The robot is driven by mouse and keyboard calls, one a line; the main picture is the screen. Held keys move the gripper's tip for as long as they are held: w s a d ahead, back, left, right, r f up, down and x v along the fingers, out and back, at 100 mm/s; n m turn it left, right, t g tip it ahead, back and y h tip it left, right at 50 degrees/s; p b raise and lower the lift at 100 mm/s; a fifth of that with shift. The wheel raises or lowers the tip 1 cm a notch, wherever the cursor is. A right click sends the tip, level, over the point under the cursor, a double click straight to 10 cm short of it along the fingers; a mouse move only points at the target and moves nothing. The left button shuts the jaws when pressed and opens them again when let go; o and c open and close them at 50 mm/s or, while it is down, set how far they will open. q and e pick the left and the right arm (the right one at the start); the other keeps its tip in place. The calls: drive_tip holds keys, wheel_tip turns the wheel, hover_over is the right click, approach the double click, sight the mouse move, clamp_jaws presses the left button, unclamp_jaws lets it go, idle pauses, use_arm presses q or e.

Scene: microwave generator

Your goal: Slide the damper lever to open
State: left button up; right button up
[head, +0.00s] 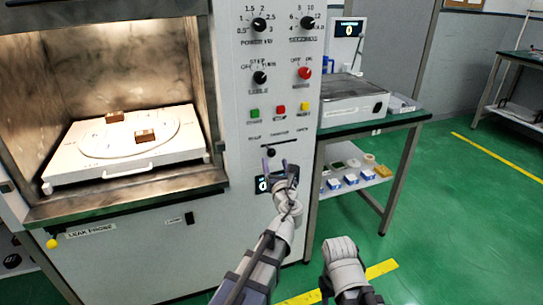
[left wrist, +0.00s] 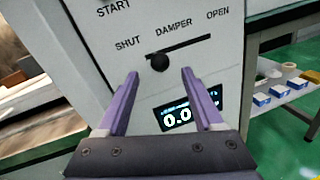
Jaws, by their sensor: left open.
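The damper lever is a round black knob (head: 271,153) on the front panel of the pale machine. In the left wrist view the knob (left wrist: 157,62) sits at the left end of a dark slot, below the word SHUT; OPEN is printed at the slot's right end. My left gripper (head: 275,164) is in front of the panel at the knob. In the left wrist view its two purple fingers (left wrist: 160,76) are open, one to each side of the knob, with nothing between them touching. Part of my right arm shows low in the head view, but its fingers do not show.
A small lit display (left wrist: 178,113) lies just below the slot. Green, red and yellow buttons (head: 280,110) sit above it. The open chamber with a white tray (head: 70,172) is at left. A green-topped bench (head: 385,121) stands at right; green floor is clear beyond.

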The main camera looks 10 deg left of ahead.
sight(273, 155)
use_arm(q)
drive_tip(key=x, duration=0.7)
drive_tip(key=shift+w+a, duration=0.1)
drive_tip(key=shift+w, duration=0.15)
clamp_jaws()
idle(1.1)
